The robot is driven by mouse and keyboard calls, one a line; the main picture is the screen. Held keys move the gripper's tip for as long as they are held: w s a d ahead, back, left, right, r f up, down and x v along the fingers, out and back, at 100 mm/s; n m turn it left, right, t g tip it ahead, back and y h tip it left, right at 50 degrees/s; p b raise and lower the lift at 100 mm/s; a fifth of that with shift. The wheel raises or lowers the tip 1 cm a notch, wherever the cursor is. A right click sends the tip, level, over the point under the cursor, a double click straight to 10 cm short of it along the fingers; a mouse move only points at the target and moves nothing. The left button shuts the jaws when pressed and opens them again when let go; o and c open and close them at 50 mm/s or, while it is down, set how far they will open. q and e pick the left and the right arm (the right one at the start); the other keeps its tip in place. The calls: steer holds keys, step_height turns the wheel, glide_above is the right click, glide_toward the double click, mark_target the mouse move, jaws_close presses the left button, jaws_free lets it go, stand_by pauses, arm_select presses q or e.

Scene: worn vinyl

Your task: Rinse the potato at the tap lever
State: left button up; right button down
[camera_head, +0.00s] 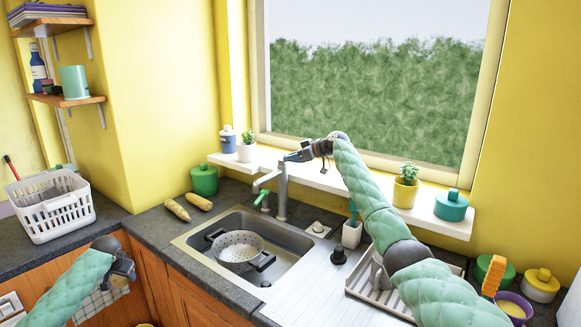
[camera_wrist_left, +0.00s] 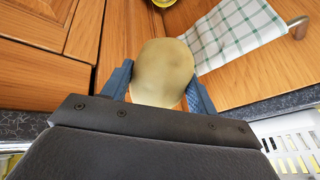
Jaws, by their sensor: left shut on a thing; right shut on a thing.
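The potato (camera_wrist_left: 163,72) is held between the blue fingers of my left gripper (camera_wrist_left: 158,92) in the left wrist view. In the head view my left gripper (camera_head: 127,268) is low at the left, in front of the wooden cupboards, with part of the potato (camera_head: 119,281) showing. The grey tap (camera_head: 282,195) stands behind the sink (camera_head: 292,247). My right gripper (camera_head: 298,156) is shut on the tap lever at the top of the tap; the lever itself is mostly hidden. No water shows under the spout.
A colander (camera_head: 238,247) sits in the sink. Potato-like vegetables (camera_head: 178,209) lie on the counter left of it, near a green pot (camera_head: 204,180). A white basket (camera_head: 52,206) stands at the far left. A checked towel (camera_wrist_left: 235,32) hangs by the cupboards.

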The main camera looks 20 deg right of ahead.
arm_select(q)
steer(key=shift+f+b, duration=0.6)
steer(key=shift+f, duration=0.4)
arm_select(e)
steer(key=shift+w+d+r+n+g, duration=0.1)
steer(key=shift+d+r+n+g, duration=0.05)
steer(key=shift+d+n+g, duration=0.2)
